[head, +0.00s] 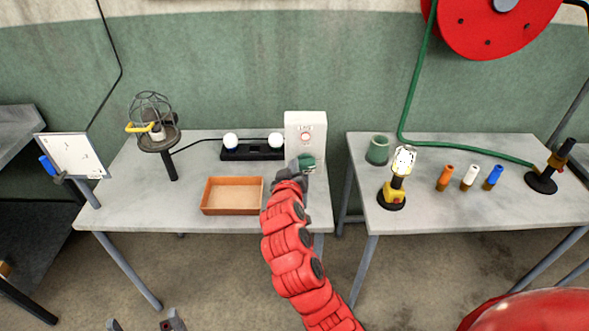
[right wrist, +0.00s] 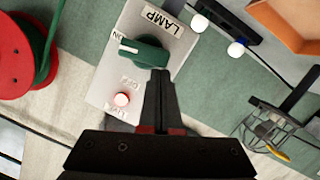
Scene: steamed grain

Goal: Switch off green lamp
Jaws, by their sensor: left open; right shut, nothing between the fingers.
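A pale switch box (head: 319,125) stands at the back right of the left table. The knob's white-marked end points towards ON. The knob also shows in the head view (head: 307,162). My right gripper (right wrist: 160,74) is shut and empty, its tips at the knob's edge; I cannot tell if they touch. A caged lamp (head: 158,134) stands at the table's left. My left gripper (head: 146,324) is open at the bottom edge, away from the table.
An orange tray (head: 232,210) lies left of my right arm. A black base (head: 252,153) with two white bulbs stands behind it. The right table holds a green cup (head: 377,152), a yellow work light (head: 392,194) and several coloured cylinders. A whiteboard (head: 73,155) stands at left.

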